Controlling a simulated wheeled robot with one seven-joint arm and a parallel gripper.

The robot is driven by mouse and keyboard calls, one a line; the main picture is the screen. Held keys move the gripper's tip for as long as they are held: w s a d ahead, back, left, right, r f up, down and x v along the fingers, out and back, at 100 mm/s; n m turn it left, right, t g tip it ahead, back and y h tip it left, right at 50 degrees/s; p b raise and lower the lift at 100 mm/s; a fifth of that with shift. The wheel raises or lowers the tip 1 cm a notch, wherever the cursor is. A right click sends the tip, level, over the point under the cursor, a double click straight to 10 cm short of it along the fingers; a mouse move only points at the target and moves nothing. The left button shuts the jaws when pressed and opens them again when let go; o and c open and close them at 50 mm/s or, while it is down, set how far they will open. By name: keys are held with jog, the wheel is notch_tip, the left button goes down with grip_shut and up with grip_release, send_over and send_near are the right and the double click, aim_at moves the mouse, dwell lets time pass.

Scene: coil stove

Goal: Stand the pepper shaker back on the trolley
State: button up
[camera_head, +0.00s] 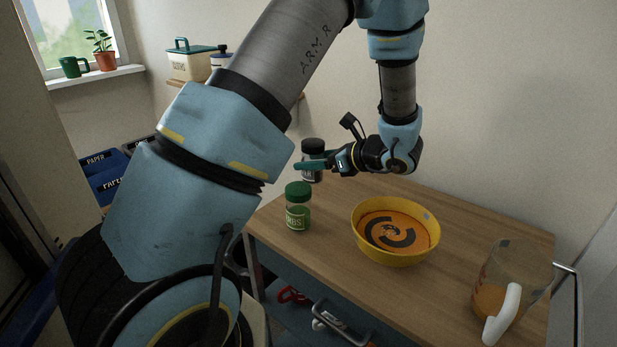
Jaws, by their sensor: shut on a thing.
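The pepper shaker (313,146) is a small jar with a black cap and a dark, partly hidden label. It is upright at the far left end of the wooden trolley top (330,228). My gripper (310,165) reaches in from the right and is shut on the shaker's body, with a teal finger across its front. The shaker's base shows just below the finger. I cannot tell whether the base touches the trolley top or hangs a little above it.
A green-capped herb jar (298,208) stands in front of the shaker. A yellow bowl (394,261) of orange food sits mid-trolley, and a clear measuring jug (518,274) stands at the right end. Wood between jar and bowl is clear. A wall is close behind.

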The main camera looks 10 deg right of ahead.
aim_at(322, 176)
jog(key=shift+d+f+p, duration=0.1)
jog(key=shift+f+p, duration=0.35)
jog(key=shift+f, duration=1.85)
jog(key=shift+f, duration=0.15)
jog(key=shift+f, duration=0.1)
jog(key=o, duration=1.4)
jog(key=shift+r, duration=0.25)
jog(key=b+v, duration=0.2)
jog(key=v, duration=1)
jog(key=shift+b, duration=0.35)
